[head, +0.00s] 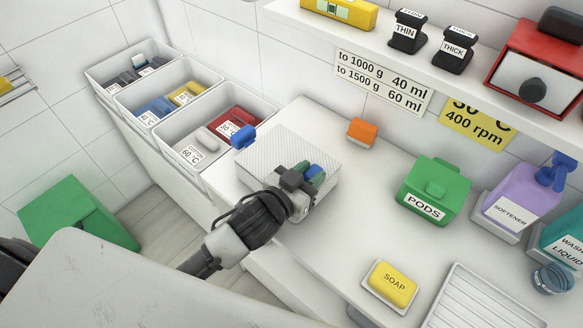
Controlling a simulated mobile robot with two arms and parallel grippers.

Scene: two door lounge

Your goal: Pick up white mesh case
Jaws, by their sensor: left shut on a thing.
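The white mesh case (290,146) is a pale, finely patterned box at the left end of the white counter, with a blue piece (243,136) at its left corner. My left gripper (303,181) is at the near right side of the case and is shut on it. Small green and blue parts (314,172) show beside the fingers; I cannot tell what they belong to. The gripper hides part of the case's near side. I cannot tell whether the case rests on the counter or is slightly raised. My right gripper is not in view.
White bins (211,122) with folded cloths stand left of the case. An orange block (362,132), a green PODS box (434,190), a purple softener bottle (522,196) and yellow soap (392,284) are on the counter (345,215). A shelf (385,52) overhangs the back. A green box (75,219) stands on the floor.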

